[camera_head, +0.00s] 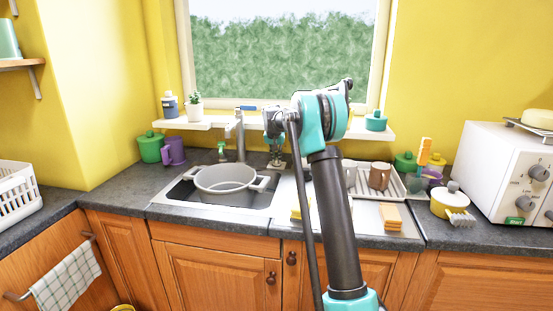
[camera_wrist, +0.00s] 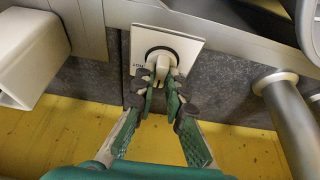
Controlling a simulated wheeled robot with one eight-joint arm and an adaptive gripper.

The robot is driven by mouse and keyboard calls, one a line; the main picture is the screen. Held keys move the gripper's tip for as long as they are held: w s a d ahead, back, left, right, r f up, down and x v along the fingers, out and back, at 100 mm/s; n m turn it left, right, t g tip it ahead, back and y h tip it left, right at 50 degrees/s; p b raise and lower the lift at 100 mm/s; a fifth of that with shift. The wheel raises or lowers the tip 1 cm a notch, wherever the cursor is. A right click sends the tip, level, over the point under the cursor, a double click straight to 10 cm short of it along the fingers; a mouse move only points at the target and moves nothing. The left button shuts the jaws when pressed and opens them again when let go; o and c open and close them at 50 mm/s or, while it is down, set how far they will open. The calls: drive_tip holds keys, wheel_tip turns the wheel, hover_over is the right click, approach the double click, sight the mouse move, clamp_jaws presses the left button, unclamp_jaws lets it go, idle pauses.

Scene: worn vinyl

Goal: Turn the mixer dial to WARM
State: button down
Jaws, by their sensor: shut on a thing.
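The mixer dial (camera_wrist: 161,65) is a pale knob with a dark ring on a square white plate (camera_wrist: 190,45). It shows in the wrist view, at the upper middle. Small dark lettering stands on the plate left of the knob, too small to read surely. My gripper (camera_wrist: 162,92) has its green and grey fingers closed on the knob's lower end, one on each side. In the head view my gripper (camera_head: 276,158) is behind the sink, just right of the tap (camera_head: 240,135). The dial cannot be made out there.
A grey pot (camera_head: 225,180) sits in the sink, close to my gripper. A window shelf (camera_head: 215,124) with a plant is just above. A dish rack with mugs (camera_head: 379,176) stands to the right. In the wrist view, a metal post (camera_wrist: 290,115) stands right of the dial.

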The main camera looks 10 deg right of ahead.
drive_tip(key=c, duration=1.6)
unclamp_jaws()
drive_tip(key=shift+o, duration=0.2)
drive_tip(key=shift+r, duration=0.1)
drive_tip(key=v, duration=1.1)
drive_tip(key=shift+s+r, duration=0.25)
drive_tip(key=shift+r, duration=0.1)
